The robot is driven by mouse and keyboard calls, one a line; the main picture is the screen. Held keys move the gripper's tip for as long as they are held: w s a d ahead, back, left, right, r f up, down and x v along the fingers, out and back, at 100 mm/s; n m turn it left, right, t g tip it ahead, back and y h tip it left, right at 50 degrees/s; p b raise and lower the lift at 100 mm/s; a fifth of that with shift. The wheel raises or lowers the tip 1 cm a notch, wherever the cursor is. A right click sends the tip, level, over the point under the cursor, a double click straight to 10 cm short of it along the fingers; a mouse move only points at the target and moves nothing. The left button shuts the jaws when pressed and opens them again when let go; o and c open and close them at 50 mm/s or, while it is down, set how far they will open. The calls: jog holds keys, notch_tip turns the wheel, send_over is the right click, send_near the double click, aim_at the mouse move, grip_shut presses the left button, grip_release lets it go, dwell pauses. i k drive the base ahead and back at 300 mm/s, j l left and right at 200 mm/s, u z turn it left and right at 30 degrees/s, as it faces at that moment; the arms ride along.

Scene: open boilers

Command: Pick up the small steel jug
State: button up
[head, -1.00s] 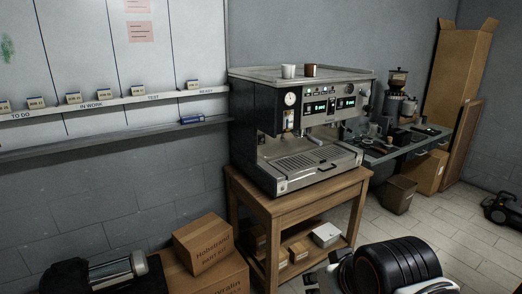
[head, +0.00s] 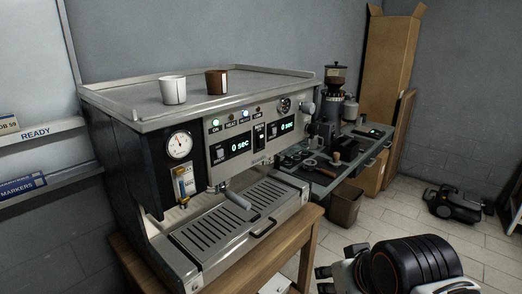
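I cannot pick out the small steel jug for certain. Several small metal and dark items stand close together on the grey side table (head: 322,176) right of the coffee machine, too small to tell apart. My gripper (head: 338,267) shows at the bottom right of the head view, partly cut off by the frame. Its fingertips look apart with nothing between them. It is in front of the side table and well short of the items on it.
A large espresso machine (head: 150,120) stands on a wooden table (head: 262,262), with a white cup (head: 173,91) and a brown cup (head: 217,82) on top. A grinder (head: 334,95) stands on the side table. A bin (head: 345,204) and cardboard boxes (head: 392,65) stand beyond.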

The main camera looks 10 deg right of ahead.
aim_at(314, 145)
jog(key=i+l, duration=0.2)
jog(key=l, duration=0.2)
jog(key=i+l+z, duration=0.1)
jog(key=l, duration=0.25)
jog(key=i+l, duration=0.55)
jog(key=i, duration=0.2)
jog(key=i+l, duration=0.25)
jog(key=i, duration=0.25)
jog(key=i+l+u, duration=0.95)
jog(key=l+u, duration=0.3)
jog(key=i+l+u, duration=0.1)
jog(key=u, duration=0.25)
jog(key=j+u, duration=0.1)
jog(key=j, duration=0.3)
